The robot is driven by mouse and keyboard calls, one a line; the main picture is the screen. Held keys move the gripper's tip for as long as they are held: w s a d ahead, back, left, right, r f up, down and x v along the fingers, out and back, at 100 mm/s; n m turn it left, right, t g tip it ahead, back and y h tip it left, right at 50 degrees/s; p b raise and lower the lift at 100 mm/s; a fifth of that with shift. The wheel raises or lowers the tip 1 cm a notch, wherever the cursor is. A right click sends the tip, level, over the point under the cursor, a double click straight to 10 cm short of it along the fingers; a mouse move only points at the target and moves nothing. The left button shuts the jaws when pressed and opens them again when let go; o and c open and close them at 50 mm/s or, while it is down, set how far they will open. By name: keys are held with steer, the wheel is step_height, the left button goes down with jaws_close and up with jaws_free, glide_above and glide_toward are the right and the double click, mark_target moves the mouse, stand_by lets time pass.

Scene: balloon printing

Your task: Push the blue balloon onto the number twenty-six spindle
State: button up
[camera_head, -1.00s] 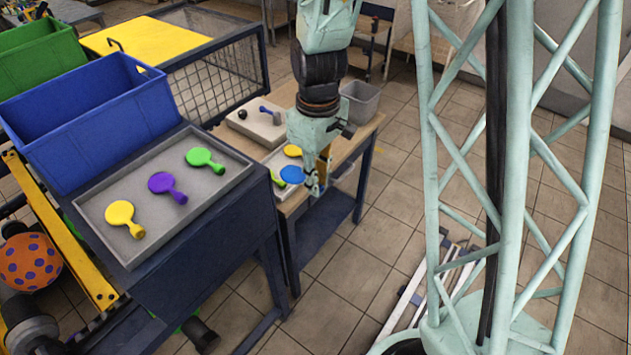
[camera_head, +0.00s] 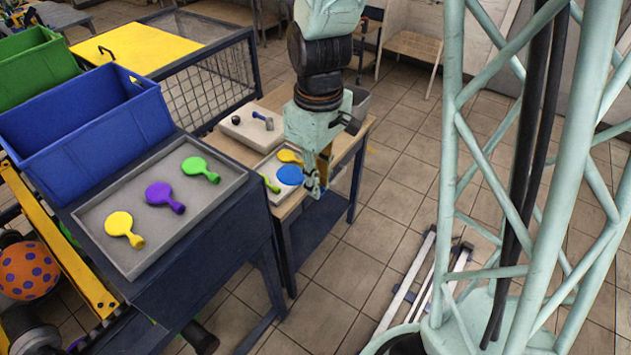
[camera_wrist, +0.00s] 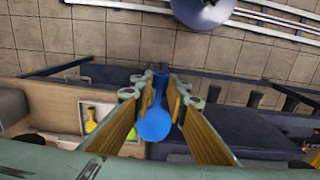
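The blue balloon (camera_head: 290,175) is held by its neck in my gripper (camera_head: 318,184), near the front edge of the wooden table in the head view. In the wrist view the blue balloon (camera_wrist: 154,124) hangs between the two tan-padded fingers of my gripper (camera_wrist: 160,86). Its round body faces the camera and its neck points away, pinched at the fingertips. No number twenty-six can be read in either view. Several dark posts (camera_wrist: 255,98) stand at the right of the wrist view; I cannot tell whether they are spindles.
A grey tray (camera_head: 105,255) on the dark bench holds yellow, purple and green balloons. A small tray (camera_head: 276,197) on the wooden table (camera_head: 362,130) holds green and yellow balloons.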

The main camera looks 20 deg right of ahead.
steer(key=s+r+p, duration=0.2)
steer(key=s+r, duration=0.1)
steer(key=r, duration=0.2)
steer(key=shift+s+r+p, duration=0.35)
steer(key=shift+s+r, duration=0.05)
stand_by(0.8)
